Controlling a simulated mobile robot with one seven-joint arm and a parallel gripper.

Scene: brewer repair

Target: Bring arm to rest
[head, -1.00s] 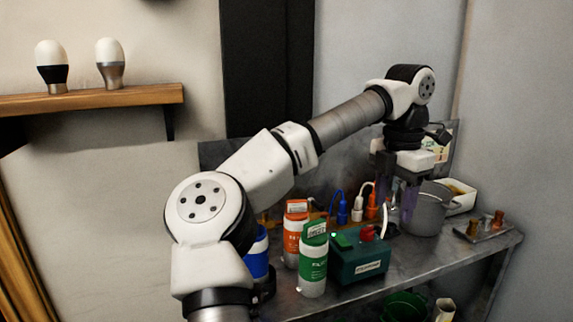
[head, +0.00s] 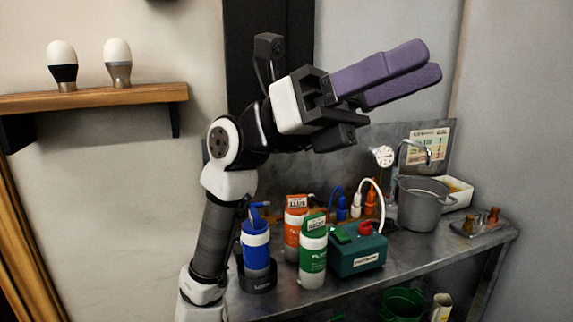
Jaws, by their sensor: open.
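My gripper (head: 428,62) is raised in the air above the metal bench and points to the right. Its two long purple fingers are parted and nothing is between them. My arm rises at the left of the bench and bends at the top towards the right. The gripper is well apart from everything on the bench.
On the bench (head: 410,262) stand a blue bottle (head: 256,247), an orange bottle (head: 295,222), a green bottle (head: 313,255), a green box (head: 358,258) and a grey pot (head: 420,208). A wooden shelf (head: 120,97) with two bulb-like items is at the left.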

